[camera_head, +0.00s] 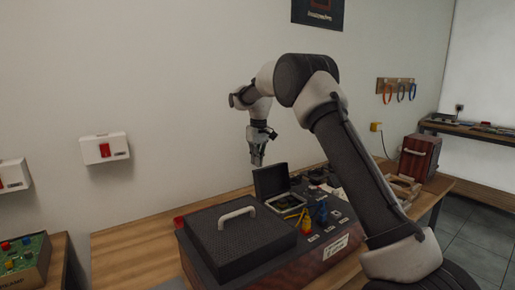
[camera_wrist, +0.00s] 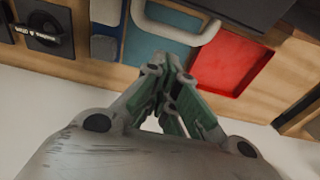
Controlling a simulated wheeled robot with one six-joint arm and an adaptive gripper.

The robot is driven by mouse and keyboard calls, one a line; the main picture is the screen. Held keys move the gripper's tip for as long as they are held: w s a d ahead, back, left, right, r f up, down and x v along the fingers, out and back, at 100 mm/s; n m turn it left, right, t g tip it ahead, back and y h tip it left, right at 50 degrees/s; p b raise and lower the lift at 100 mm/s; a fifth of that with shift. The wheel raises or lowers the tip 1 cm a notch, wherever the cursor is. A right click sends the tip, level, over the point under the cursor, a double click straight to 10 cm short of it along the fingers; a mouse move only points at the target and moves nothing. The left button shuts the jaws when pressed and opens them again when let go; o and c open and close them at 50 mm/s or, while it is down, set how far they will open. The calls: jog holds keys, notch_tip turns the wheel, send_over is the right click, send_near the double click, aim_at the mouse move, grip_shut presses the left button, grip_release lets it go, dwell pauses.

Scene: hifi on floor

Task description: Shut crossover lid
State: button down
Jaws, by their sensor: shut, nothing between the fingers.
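A dark unit (camera_head: 290,265) with a handled top panel (camera_head: 238,235) sits on the wooden bench. Behind that panel, a small dark lid (camera_head: 270,180) stands open, roughly upright, over a pale-rimmed compartment (camera_head: 284,202). It is the only raised lid I see, so it seems to be the crossover lid; no readable label confirms this. My gripper (camera_head: 257,160) is shut and empty, pointing down just above the lid's top edge in the head view. I cannot tell whether it touches. In the wrist view my closed fingers (camera_wrist: 163,92) show, with no clear view of the lid.
Yellow and blue parts (camera_head: 322,212) stand beside the compartment. A red tray (camera_wrist: 232,62) and a pale handle (camera_wrist: 180,32) show in the wrist view. A reddish-brown box (camera_head: 419,158) stands at the bench's far right. The wall lies behind my gripper.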

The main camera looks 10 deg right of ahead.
jog(key=shift+s+d+r, duration=0.15)
jog(key=shift+s+d, duration=0.1)
jog(key=shift+s, duration=0.35)
jog(key=shift+s+d+r, duration=0.2)
jog(key=shift+s, duration=0.4)
jog(key=shift+s+d+r, duration=0.15)
jog(key=shift+s+d, duration=0.1)
jog(key=shift+s, duration=0.35)
jog(key=shift+s, duration=0.1)
